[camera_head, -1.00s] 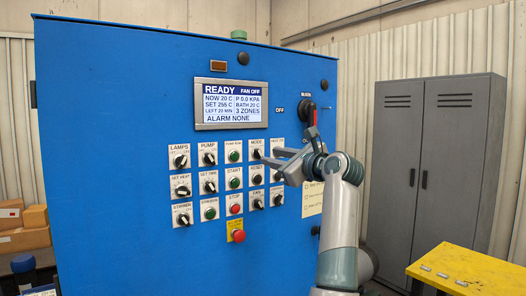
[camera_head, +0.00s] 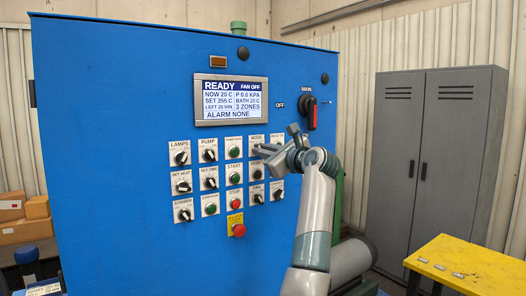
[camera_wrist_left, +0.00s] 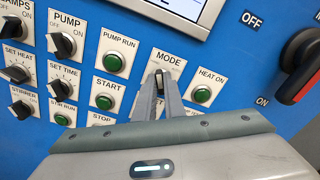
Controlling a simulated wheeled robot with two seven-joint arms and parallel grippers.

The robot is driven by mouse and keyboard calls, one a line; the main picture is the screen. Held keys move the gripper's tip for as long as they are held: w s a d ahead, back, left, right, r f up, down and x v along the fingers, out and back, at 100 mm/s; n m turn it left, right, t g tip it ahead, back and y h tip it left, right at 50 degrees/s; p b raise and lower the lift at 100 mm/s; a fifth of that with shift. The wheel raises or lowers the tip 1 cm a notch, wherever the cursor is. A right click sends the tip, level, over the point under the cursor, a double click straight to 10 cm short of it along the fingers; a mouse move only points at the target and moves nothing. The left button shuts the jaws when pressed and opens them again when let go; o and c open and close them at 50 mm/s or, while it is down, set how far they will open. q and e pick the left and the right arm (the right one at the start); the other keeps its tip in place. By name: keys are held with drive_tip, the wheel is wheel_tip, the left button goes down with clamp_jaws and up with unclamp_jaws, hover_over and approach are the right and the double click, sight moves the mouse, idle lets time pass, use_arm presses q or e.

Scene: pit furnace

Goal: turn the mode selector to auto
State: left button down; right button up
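The mode selector (camera_wrist_left: 160,77) is a dark knob on a white plate labelled MODE, in the upper middle of the left wrist view. In the head view its plate (camera_head: 257,139) is partly covered by my left gripper (camera_head: 262,150). In the left wrist view my left gripper (camera_wrist_left: 160,85) has one finger on each side of the knob, close together and apparently shut on it. The fingers hide much of the knob and lower plate, so its pointing direction is unclear. My right gripper is in neither view.
The blue panel (camera_head: 110,110) carries several other knobs and buttons close by, including the green HEAT ON button (camera_wrist_left: 202,95). The display (camera_head: 231,101) reads READY. A red-and-black main switch (camera_head: 311,113) sits at upper right. A yellow table (camera_head: 470,268) and grey cabinet (camera_head: 435,170) stand right.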

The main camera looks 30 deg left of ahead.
use_arm(q)
drive_tip(key=shift+m, duration=0.5)
drive_tip(key=m, duration=1.1)
drive_tip(key=shift+w+d+b, duration=0.1)
drive_tip(key=shift+w+b, duration=0.05)
drive_tip(key=shift+b, duration=0.2)
idle(0.4)
drive_tip(key=c, duration=1.8)
unclamp_jaws()
drive_tip(key=shift+c, duration=0.2)
drive_tip(key=shift+d, duration=0.15)
